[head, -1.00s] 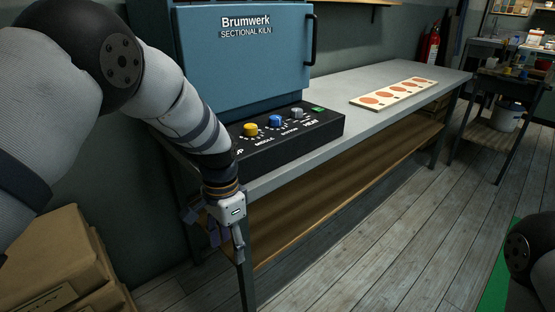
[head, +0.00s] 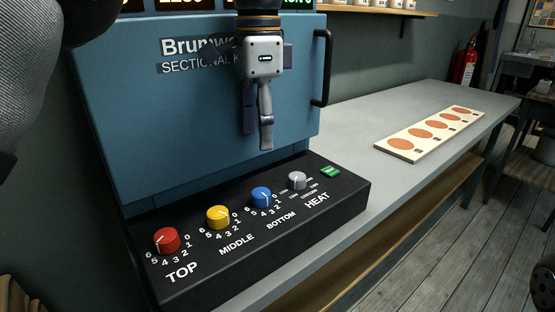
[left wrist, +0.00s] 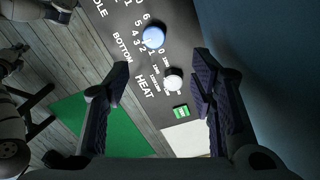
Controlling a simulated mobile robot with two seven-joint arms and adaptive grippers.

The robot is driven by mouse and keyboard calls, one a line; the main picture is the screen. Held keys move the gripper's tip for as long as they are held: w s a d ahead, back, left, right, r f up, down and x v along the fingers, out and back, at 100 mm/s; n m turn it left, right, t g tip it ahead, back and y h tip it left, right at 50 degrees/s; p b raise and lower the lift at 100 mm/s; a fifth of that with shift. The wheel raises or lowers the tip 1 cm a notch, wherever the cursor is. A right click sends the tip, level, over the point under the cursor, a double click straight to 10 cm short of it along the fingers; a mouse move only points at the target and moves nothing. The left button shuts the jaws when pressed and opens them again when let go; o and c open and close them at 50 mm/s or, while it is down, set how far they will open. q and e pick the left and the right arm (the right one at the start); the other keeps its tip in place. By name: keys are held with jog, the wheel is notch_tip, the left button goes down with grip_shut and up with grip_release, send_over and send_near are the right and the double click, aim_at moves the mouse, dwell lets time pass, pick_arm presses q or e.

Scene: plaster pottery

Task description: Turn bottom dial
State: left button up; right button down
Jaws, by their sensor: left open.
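The bottom dial is a blue knob (head: 262,197) with a white pointer line, above the word BOTTOM on the black control panel (head: 330,212). It also shows in the left wrist view (left wrist: 153,37). My left gripper (head: 258,142) points down in front of the blue kiln door, above the blue dial and apart from it. Its two fingers (left wrist: 158,105) are spread wide with nothing between them. In the left wrist view the blue dial and the grey heat dial (left wrist: 173,79) lie beyond the fingertips.
Beside the blue dial are the yellow middle dial (head: 218,217), the red top dial (head: 167,240) and a green button (head: 330,171). The kiln door (head: 200,110) rises behind, with a black handle (head: 321,70). A board with orange discs (head: 430,132) lies on the grey bench.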

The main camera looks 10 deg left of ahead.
aim_at(261, 192)
pick_arm(q)
jog(key=f, duration=0.3)
jog(key=s+f, duration=0.1)
jog(key=f, duration=0.3)
jog(key=f+p, duration=0.1)
jog(key=f, duration=0.3)
jog(key=shift+s+f, duration=0.15)
jog(key=shift+s, duration=0.05)
jog(key=c, duration=1.2)
pick_arm(e)
jog(key=shift+w+r+t, duration=0.3)
jog(key=shift+r+t, duration=0.1)
jog(key=shift+r, duration=0.4)
